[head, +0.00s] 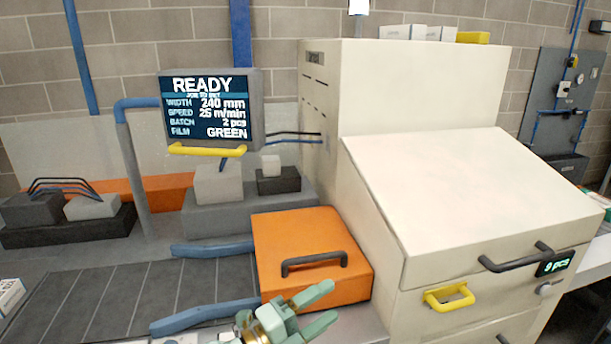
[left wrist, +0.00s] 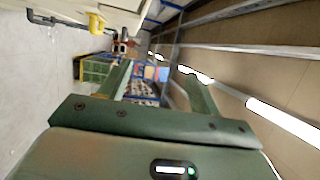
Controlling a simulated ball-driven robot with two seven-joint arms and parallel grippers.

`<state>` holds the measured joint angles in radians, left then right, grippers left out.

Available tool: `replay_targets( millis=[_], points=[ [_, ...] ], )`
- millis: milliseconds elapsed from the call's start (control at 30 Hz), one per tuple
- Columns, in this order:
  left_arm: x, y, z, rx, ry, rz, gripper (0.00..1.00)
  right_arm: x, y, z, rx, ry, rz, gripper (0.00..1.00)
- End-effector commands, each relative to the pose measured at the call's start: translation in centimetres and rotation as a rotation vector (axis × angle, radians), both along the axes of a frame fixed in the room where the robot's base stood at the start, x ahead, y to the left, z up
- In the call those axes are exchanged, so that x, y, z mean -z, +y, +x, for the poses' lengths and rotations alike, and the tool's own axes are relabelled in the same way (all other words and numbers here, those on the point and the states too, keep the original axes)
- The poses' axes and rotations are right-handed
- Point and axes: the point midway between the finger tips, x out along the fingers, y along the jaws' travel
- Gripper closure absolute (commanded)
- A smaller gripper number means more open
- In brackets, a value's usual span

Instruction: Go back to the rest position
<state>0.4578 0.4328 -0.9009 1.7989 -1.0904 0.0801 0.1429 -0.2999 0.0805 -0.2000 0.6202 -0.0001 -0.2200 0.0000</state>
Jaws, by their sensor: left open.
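My left gripper (head: 327,304) shows at the bottom middle of the head view, in front of the orange box (head: 300,235) with its dark handle. Its pale green fingers are apart, with nothing between them. In the left wrist view my left gripper (left wrist: 158,72) also has its two fingers spread and empty. The arm behind it is mostly below the picture edge. My right gripper is in neither view.
A large cream machine (head: 460,190) with a yellow handle (head: 449,297) stands at the right. A screen (head: 210,105) reading READY stands above a dark roller conveyor (head: 110,300) at the left. Blue guide rails (head: 205,316) flank the conveyor near the gripper.

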Motion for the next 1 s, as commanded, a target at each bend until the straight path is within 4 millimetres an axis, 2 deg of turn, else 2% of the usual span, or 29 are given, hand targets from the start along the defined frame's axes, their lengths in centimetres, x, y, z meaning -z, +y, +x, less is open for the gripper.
replay_targets(
  millis=[67,167,200,300,400,600,800,1000],
  points=[
    [-1.1,3.9,0.4,-0.270,0.120,-0.200,0.37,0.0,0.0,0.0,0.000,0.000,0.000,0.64],
    [1.0,11.9,0.1,-0.656,0.336,-0.342,0.37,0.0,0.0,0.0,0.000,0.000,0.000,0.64],
    [2.6,14.9,-0.8,-0.789,0.425,-0.362,0.37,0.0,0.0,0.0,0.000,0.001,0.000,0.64],
    [6.3,20.7,-3.9,-1.034,0.612,-0.355,0.37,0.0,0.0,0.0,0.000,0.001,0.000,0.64],
    [9.1,24.4,-7.3,-1.195,0.754,-0.319,0.37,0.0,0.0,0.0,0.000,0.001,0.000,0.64],
    [12.7,29.3,-14.1,-1.409,0.976,-0.212,0.37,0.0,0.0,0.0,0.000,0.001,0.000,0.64],
    [15.0,32.4,-20.3,-1.546,1.156,-0.089,0.37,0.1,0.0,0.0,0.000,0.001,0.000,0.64],
    [23.5,30.6,-19.4,-1.492,1.264,-0.082,0.37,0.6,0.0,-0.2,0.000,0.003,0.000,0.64]
  ],
)
